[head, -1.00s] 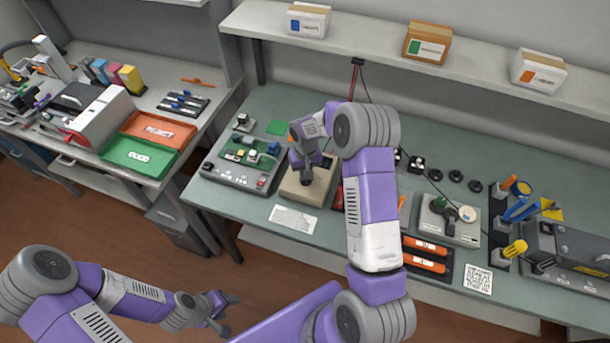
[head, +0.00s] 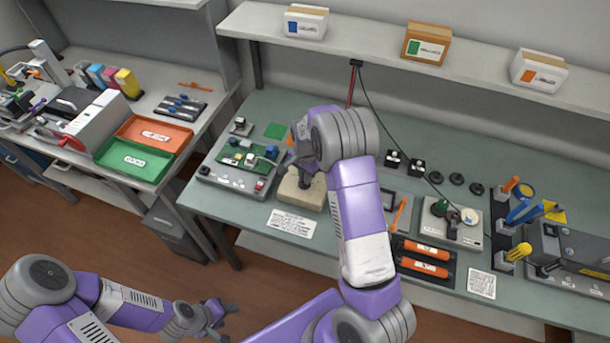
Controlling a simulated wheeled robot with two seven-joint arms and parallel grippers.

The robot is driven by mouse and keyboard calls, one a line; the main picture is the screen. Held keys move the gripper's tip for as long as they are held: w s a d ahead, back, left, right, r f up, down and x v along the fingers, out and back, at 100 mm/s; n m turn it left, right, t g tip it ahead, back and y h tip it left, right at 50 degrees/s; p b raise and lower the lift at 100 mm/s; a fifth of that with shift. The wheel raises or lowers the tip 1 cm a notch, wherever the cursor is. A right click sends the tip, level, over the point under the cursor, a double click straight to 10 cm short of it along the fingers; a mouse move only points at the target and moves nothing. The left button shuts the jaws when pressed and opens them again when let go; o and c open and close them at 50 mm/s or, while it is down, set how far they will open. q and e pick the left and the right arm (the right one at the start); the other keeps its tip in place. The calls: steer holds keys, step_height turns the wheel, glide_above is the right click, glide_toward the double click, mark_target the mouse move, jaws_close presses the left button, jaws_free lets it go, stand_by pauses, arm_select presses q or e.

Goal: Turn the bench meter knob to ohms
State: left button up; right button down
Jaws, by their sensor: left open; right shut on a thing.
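A beige box (head: 288,189), which looks like the bench meter, sits on the green bench left of centre. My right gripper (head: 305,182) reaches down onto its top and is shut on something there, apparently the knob. The fingers and arm hide the knob, so its setting cannot be read. My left gripper (head: 222,318) is open and empty at the lower left, in front of the bench and well away from the box.
A grey unit with a circuit board (head: 238,160) stands just left of the box. A printed card (head: 291,223) lies in front. A shelf (head: 390,57) runs above.

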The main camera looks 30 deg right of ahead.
steer(key=m+p, duration=0.1)
steer(key=m, duration=0.3)
steer(key=shift+s+r+m, duration=0.1)
steer(key=shift+m, duration=0.2)
steer(key=shift+m+p, duration=0.75)
steer(key=shift+m, duration=1.05)
steer(key=c, duration=1.2)
jaws_free()
steer(key=shift+s, duration=0.1)
step_height(320, 180, up, 8)
steer(key=shift+f+p, duration=0.25)
steer(key=shift+p, duration=0.05)
